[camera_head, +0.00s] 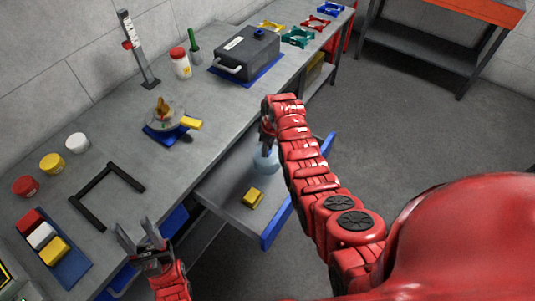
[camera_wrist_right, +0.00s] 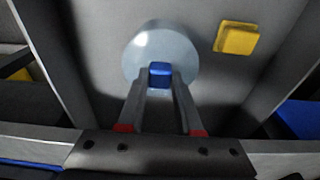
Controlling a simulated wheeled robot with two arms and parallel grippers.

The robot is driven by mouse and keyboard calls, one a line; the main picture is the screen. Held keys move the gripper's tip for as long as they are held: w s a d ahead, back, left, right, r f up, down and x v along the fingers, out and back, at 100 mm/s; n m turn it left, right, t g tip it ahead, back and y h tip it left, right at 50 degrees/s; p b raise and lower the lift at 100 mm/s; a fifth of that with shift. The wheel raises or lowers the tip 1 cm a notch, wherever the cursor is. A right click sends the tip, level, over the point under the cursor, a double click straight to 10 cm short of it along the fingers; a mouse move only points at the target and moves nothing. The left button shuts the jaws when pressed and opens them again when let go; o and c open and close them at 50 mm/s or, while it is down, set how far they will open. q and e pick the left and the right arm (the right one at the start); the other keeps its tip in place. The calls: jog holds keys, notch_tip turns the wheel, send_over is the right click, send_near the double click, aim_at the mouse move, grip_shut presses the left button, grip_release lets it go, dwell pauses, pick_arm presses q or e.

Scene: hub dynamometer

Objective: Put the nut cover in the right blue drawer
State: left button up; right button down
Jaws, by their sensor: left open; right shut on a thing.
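The nut cover looks like a pale, see-through round cover (camera_head: 264,160) with a blue knob, which shows in the right wrist view (camera_wrist_right: 160,72). My right gripper (camera_head: 267,140) is shut on the knob, its fingertips on either side of it in the right wrist view (camera_wrist_right: 160,85). The cover is over or in the pulled-out right drawer (camera_head: 222,190), which has a blue front (camera_head: 276,226). I cannot tell whether the cover touches the drawer floor. My left gripper (camera_head: 139,237) is open and empty near the workbench's front edge.
A yellow block (camera_head: 253,197) lies in the same drawer, apart from the cover. On the workbench are a black frame (camera_head: 105,196), a blue-based fixture with a yellow handle (camera_head: 190,123), several jars and a grey case (camera_head: 247,52). Floor to the right is clear.

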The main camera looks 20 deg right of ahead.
jog(key=shift+f+p, duration=0.4)
jog(key=shift+f, duration=1)
jog(key=shift+s+f, duration=0.15)
jog(key=shift+f, duration=0.2)
jog(key=shift+f, duration=0.2)
jog(key=c, duration=0.6)
grip_release()
jog(key=shift+r, duration=0.1)
